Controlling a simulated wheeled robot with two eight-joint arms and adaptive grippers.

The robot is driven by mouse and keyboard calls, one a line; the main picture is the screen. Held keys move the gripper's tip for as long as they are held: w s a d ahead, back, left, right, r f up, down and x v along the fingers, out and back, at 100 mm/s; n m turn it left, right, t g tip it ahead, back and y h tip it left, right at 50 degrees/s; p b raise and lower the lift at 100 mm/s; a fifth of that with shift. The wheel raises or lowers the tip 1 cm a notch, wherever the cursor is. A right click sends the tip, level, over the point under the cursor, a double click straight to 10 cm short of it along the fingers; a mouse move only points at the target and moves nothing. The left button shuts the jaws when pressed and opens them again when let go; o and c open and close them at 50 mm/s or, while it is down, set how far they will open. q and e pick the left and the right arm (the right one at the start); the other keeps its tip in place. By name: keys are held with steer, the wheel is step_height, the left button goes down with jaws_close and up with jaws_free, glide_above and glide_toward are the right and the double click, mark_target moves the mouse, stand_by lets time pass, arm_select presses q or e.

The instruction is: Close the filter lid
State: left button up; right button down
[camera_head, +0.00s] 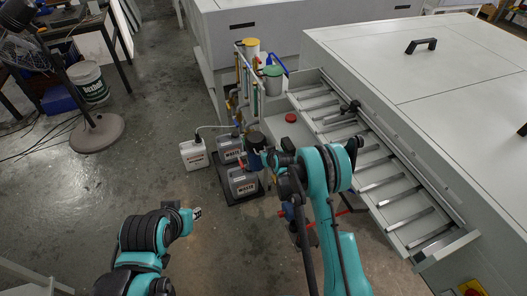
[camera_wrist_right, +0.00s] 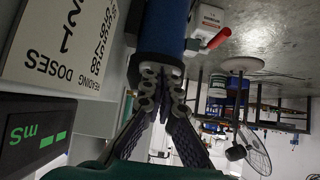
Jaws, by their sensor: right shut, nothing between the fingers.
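The filter is a blue cylinder (camera_wrist_right: 163,25) with a dark end piece, the lid (camera_wrist_right: 165,62), in the right wrist view, where signs appear upside down. In the head view a dark round top (camera_head: 255,138) shows beside the processor's pipes, partly hidden by my right arm. My right gripper (camera_wrist_right: 161,74) is shut and empty, its fingertips at or very near the lid; I cannot tell whether they touch. Whether the lid is fully seated is unclear. My left gripper (camera_head: 197,213) is low over open floor, away from the filter; its finger opening is too small to judge.
The open roller tray (camera_head: 405,215) lies right of my right arm.

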arm_select(q)
steer(key=shift+s, duration=0.4)
arm_select(e)
steer(key=shift+s+f, duration=0.2)
steer(key=shift+f, duration=0.35)
steer(key=shift+s+f, duration=0.2)
steer(key=shift+f, duration=0.35)
